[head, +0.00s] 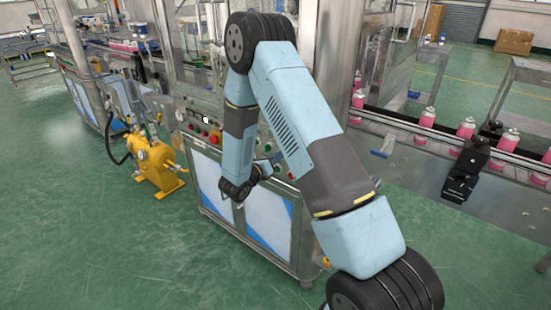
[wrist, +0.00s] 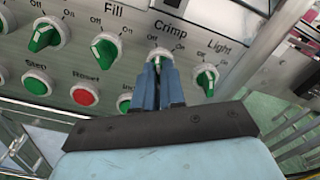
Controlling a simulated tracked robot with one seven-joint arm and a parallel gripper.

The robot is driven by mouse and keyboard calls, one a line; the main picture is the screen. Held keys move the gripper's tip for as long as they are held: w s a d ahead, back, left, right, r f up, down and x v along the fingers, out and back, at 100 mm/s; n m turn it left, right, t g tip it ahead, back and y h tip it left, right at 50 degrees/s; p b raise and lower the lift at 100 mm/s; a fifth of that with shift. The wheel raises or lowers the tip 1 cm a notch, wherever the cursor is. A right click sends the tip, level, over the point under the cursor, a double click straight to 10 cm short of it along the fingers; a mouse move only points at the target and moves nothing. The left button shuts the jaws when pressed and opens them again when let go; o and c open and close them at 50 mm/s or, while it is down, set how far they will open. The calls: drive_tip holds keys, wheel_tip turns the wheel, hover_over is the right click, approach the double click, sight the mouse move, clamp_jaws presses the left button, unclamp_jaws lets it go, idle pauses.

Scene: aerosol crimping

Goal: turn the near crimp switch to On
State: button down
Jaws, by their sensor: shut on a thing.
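The crimp switch (wrist: 158,54) is a green knob on a pale round base under the label "Crimp", with "Off" marked at its upper left and "On" at its upper right. My gripper (wrist: 158,68) is at it in the wrist view, its two blue-grey fingers shut on the knob. The fingers cover most of the knob, so its exact angle is hard to tell. In the head view my gripper (head: 272,164) is at the front of the control panel (head: 205,128); the switch itself cannot be made out there.
The Fill switch (wrist: 105,48) is left of the fingers and the Light switch (wrist: 206,79) is close on their right. Below are the green Step button (wrist: 37,84) and a red button (wrist: 84,96). A conveyor with pink cans (head: 465,128) runs at the right.

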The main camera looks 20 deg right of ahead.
drive_tip(key=m, duration=1.1)
drive_tip(key=shift+f, duration=0.1)
drive_tip(key=shift+m, duration=0.5)
drive_tip(key=c, duration=1.2)
unclamp_jaws()
drive_tip(key=shift+a, duration=0.1)
drive_tip(key=v, duration=1.3)
drive_tip(key=shift+s+a, duration=0.25)
